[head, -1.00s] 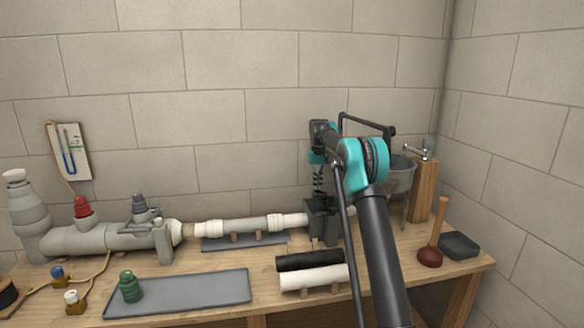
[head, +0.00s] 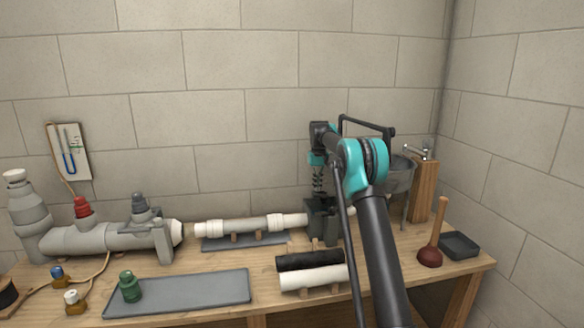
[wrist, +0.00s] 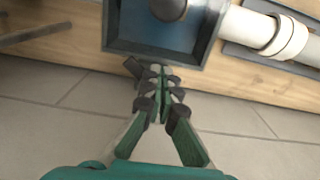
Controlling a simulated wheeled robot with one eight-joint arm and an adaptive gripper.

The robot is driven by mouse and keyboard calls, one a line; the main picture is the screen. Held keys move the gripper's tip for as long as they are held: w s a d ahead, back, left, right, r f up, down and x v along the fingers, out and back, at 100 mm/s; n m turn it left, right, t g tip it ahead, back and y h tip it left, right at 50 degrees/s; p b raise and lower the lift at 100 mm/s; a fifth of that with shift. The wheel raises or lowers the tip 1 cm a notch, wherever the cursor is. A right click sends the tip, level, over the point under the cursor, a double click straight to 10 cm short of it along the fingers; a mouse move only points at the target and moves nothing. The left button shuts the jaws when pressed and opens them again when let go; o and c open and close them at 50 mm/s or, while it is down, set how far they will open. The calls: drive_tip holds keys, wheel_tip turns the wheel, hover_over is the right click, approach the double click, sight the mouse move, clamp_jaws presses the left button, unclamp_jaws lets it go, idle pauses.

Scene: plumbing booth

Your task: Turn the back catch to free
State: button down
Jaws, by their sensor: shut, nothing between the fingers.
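My gripper (wrist: 158,80) is shut and empty in the wrist view. Its dark fingertips are beside the edge of a dark open box (wrist: 118,28) that holds a round dark part. In the head view my gripper (head: 318,186) points down over a dark block-like fixture (head: 322,222) at the right end of the white pipe (head: 245,226). I cannot pick out the back catch for certain in either view. My arm hides what lies behind the fixture.
A grey pipe fitting (head: 95,240) with a red cap (head: 81,207) stands at left. A grey tray (head: 200,291) holds a green bottle-like piece (head: 130,287). Black (head: 308,261) and white (head: 312,277) tubes lie in front of the fixture. A plunger (head: 430,256) stands at right.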

drive_tip(key=shift+w+d, duration=0.2)
drive_tip(key=shift+d, duration=0.75)
idle(0.3)
drive_tip(key=shift+s, duration=0.1)
drive_tip(key=shift+s+d, duration=0.2)
drive_tip(key=shift+s, duration=0.05)
drive_tip(key=shift+r, duration=3)
drive_tip(key=shift+a+f, duration=0.3)
drive_tip(key=shift+f, duration=0.7)
drive_tip(key=shift+a+f, duration=0.3)
drive_tip(key=shift+f, duration=0.7)
drive_tip(key=shift+a+f, duration=0.3)
drive_tip(key=shift+f, duration=0.7)
drive_tip(key=shift+w, duration=0.2)
